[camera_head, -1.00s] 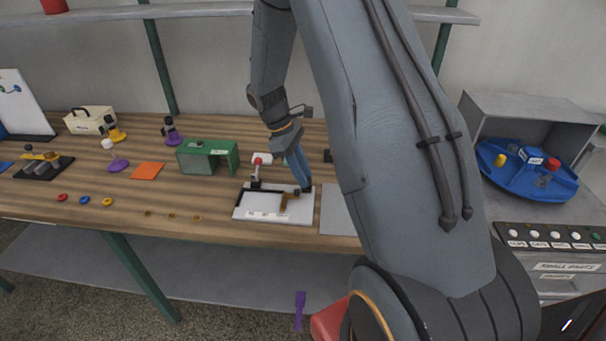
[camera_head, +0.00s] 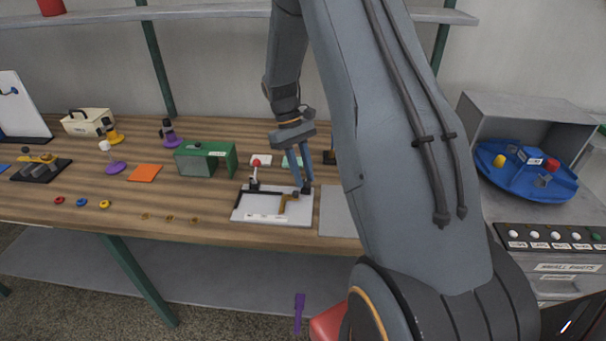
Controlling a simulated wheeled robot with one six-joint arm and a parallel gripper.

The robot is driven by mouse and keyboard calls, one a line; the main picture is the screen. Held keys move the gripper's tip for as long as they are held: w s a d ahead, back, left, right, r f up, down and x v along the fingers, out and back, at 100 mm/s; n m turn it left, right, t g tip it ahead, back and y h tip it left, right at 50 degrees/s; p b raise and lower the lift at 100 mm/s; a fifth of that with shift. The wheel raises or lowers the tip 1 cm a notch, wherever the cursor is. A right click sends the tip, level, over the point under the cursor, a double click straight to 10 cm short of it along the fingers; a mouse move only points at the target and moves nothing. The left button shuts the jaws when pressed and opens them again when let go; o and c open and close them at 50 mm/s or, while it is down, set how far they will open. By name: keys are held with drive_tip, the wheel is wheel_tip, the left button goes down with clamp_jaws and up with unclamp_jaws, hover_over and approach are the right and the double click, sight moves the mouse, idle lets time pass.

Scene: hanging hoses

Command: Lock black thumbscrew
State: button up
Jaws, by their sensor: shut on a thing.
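My gripper (camera_head: 306,187) reaches down from above to the board's right back corner. Its two blue-grey fingers are shut on a small dark part there, which appears to be the black thumbscrew (camera_head: 307,191). The fingertips mostly cover it, so I cannot tell how far it is turned.
A green box (camera_head: 207,158) stands behind left of the board, and a grey plate (camera_head: 340,212) lies at its right. An orange square (camera_head: 145,173) and small coloured rings lie further left. My arm hides the table's right part.

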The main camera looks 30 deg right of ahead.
idle(0.3)
drive_tip(key=o, duration=1.1)
drive_tip(key=shift+c, duration=0.2)
drive_tip(key=shift+r, duration=0.1)
drive_tip(key=b+v, duration=0.2)
drive_tip(key=v, duration=0.5)
drive_tip(key=shift+r, duration=0.3)
drive_tip(key=shift+w, duration=0.1)
